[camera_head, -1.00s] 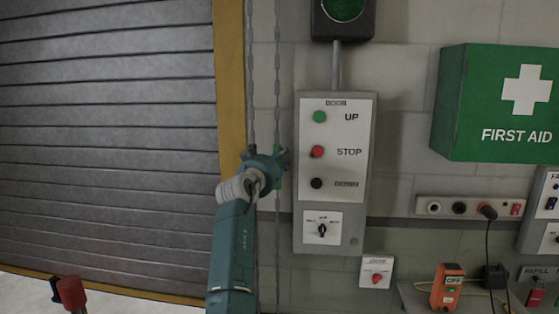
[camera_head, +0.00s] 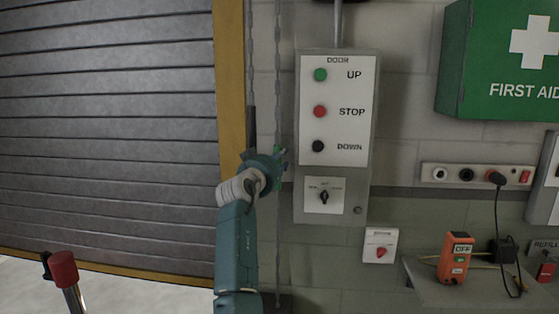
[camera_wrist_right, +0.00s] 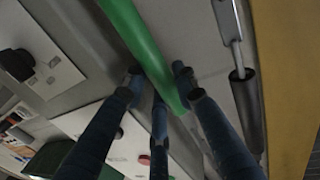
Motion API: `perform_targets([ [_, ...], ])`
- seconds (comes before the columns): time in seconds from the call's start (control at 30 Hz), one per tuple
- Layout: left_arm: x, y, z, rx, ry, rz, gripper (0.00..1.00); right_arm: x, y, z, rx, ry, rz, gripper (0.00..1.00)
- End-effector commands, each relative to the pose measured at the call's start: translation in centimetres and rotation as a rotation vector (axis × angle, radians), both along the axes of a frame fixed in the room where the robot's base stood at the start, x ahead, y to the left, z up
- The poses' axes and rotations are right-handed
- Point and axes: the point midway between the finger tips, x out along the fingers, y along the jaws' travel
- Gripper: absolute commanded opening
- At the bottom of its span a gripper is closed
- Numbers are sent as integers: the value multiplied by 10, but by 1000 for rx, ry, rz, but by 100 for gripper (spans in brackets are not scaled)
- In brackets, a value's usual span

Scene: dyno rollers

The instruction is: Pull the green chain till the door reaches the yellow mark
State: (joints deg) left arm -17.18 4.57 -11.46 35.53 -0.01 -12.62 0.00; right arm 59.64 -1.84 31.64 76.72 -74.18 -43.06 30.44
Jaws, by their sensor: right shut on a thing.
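The green chain section shows as a smooth green length (camera_wrist_right: 135,42) in the right wrist view, running between my fingers. My right gripper (camera_head: 277,163) is shut on it, and its fingertips (camera_wrist_right: 160,84) press from both sides. In the head view the gripper hides most of the green section, at a height just below the DOWN button. The grey slatted door (camera_head: 105,130) stands at the left, its bottom edge close to the floor. The door's frame has a yellow upright (camera_head: 229,100); I cannot make out a separate yellow mark. My left gripper is not in view.
A second grey chain strand with a dark sleeve (camera_head: 251,125) hangs left of the held strand. The door control panel (camera_head: 336,195) is close on the right. A red-topped post (camera_head: 63,269) stands at the lower left. A shelf (camera_head: 440,292) holds an orange device.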

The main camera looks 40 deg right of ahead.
Motion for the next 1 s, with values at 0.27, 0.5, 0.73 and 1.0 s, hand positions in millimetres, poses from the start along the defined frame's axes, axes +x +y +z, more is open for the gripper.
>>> perform_targets([
  [0.27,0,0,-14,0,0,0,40,0,0,-18,6,5,-1,0],
  [0.5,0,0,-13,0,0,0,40,0,0,-19,7,6,-1,43],
  [0.73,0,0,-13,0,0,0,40,0,0,-17,4,3,0,48],
  [1.0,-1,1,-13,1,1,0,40,-6,17,-17,2,2,2,48],
])
